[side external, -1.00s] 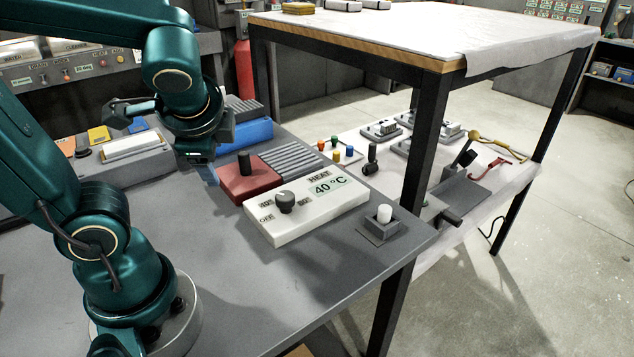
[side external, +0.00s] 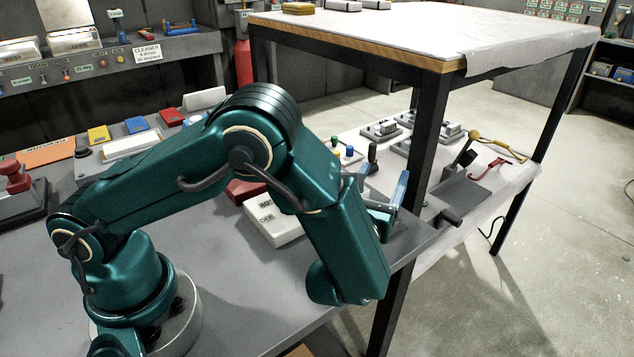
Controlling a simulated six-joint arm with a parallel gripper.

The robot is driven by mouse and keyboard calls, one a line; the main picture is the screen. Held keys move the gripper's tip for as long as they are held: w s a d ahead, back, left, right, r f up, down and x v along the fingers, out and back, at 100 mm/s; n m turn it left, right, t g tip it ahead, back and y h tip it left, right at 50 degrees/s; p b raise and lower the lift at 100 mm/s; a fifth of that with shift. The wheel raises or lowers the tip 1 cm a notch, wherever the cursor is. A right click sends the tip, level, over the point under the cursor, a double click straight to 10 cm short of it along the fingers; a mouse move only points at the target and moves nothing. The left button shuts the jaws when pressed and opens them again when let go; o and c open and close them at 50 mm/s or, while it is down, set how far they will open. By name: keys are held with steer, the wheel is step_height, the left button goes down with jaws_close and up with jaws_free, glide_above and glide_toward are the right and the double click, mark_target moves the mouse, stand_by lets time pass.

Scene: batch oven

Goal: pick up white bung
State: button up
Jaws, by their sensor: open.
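The white bung is hidden in this view, behind my arm and gripper. A small part of the grey surface near its stand shows at the table's right corner. My gripper (side external: 382,184) is over that right corner, with its blue-grey fingers apart. Whether the bung is between or below the fingers cannot be seen.
The white heat control box (side external: 272,224) is partly covered by my arm. A dark table leg (side external: 424,150) of the tall white-topped table (side external: 400,32) stands just behind my gripper. A black-handled lever (side external: 372,155) stands close by. The grey bench (side external: 235,310) is clear in front.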

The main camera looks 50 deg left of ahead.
steer(key=shift+m+h, duration=0.3)
steer(key=shift+m, duration=0.1)
steer(key=f, duration=0.6)
steer(key=d+f, duration=0.1)
steer(key=f, duration=0.2)
steer(key=shift+s+f, duration=0.25)
steer(key=shift+f, duration=0.05)
steer(key=shift+w+a+r, duration=0.15)
steer(key=shift+w+a, duration=0.1)
steer(key=shift+w, duration=0.25)
steer(key=shift+x, duration=3.2)
jaws_close()
